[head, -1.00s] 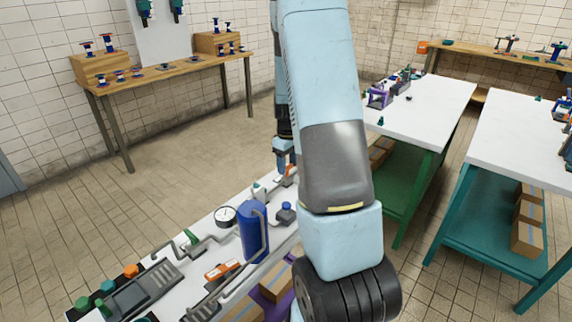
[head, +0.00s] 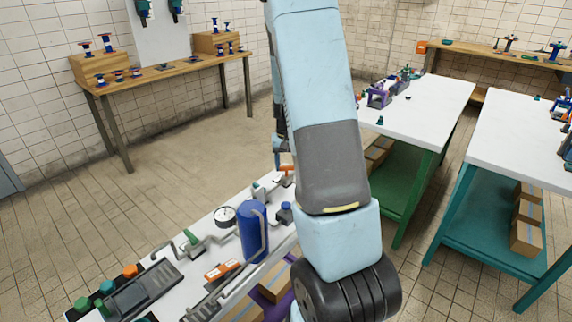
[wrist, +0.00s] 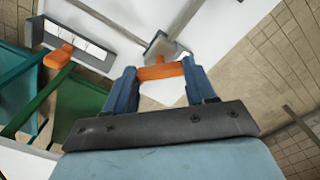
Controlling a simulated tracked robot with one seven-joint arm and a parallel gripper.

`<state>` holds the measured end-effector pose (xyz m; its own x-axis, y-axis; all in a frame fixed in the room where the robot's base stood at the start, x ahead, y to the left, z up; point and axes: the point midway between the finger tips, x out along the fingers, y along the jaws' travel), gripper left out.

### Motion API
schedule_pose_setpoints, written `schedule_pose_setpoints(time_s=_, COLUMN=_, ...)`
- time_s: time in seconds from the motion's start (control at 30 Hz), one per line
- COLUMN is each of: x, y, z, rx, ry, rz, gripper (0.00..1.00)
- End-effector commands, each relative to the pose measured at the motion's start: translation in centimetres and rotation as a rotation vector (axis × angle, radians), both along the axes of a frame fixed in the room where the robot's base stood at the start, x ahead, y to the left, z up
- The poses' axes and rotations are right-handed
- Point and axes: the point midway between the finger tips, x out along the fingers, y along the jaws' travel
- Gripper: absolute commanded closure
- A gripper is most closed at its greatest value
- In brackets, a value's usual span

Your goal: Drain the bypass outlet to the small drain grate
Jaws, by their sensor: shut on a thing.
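My gripper (wrist: 160,82) is at the far end of the white pipe bench, mostly hidden behind my arm in the head view. In the wrist view its two blue fingers are shut on an orange handle (wrist: 160,72). The handle sits against a grey fitting (wrist: 161,46) on the white surface. In the head view the orange handle (head: 287,168) shows just left of my arm. A grey slotted grate (head: 156,284) lies at the near end of the bench. Which fitting is the bypass outlet I cannot tell, and no water is visible.
A blue tank (head: 253,231), a round gauge (head: 225,216) and grey pipes stand along the bench. A second orange handle (wrist: 58,55) shows in the wrist view. A wooden table (head: 165,72) stands back left and a white table (head: 425,105) right. Open floor lies left.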

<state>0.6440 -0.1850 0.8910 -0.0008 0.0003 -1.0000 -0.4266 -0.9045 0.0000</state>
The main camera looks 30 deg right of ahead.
Motion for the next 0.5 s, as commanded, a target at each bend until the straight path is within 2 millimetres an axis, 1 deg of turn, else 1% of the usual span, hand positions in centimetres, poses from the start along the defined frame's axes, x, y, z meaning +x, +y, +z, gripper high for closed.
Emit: schedule_pose_setpoints(time_s=0.5, x=-0.05, y=0.04, z=-0.04, rx=-0.001, ry=0.001, rz=-0.478, gripper=0.75)
